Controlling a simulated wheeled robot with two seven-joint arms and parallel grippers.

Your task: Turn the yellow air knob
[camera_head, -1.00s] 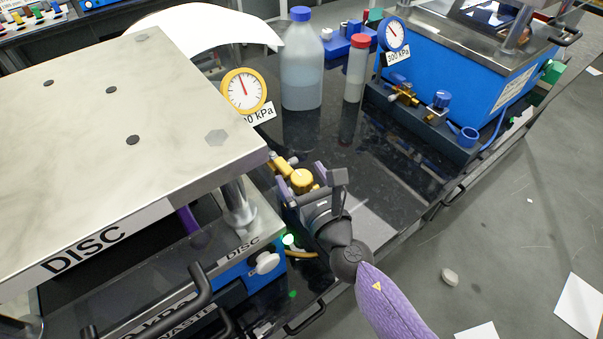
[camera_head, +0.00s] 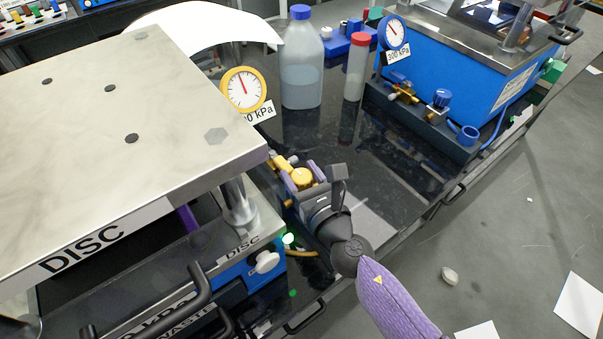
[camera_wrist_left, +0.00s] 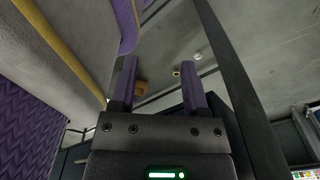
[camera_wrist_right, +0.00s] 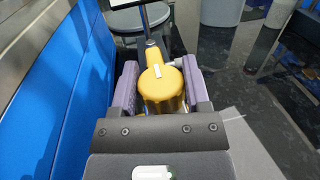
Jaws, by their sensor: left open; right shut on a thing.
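The yellow air knob (camera_head: 301,177) sits on a brass valve at the right side of the disc press, below the yellow-rimmed gauge (camera_head: 243,90). My right gripper (camera_head: 299,178) is shut on the knob, one finger on each side. My left gripper (camera_wrist_left: 158,85) shows in the left wrist view, open, with nothing between its fingers; it is not seen in the head view.
The disc press (camera_head: 110,105) with its steel plate stands close at the left. A blue-capped bottle (camera_head: 301,65), a red-capped tube (camera_head: 356,70) and a blue press (camera_head: 455,60) with its own blue valve knob (camera_head: 441,98) stand behind. The black bench right of my gripper is clear.

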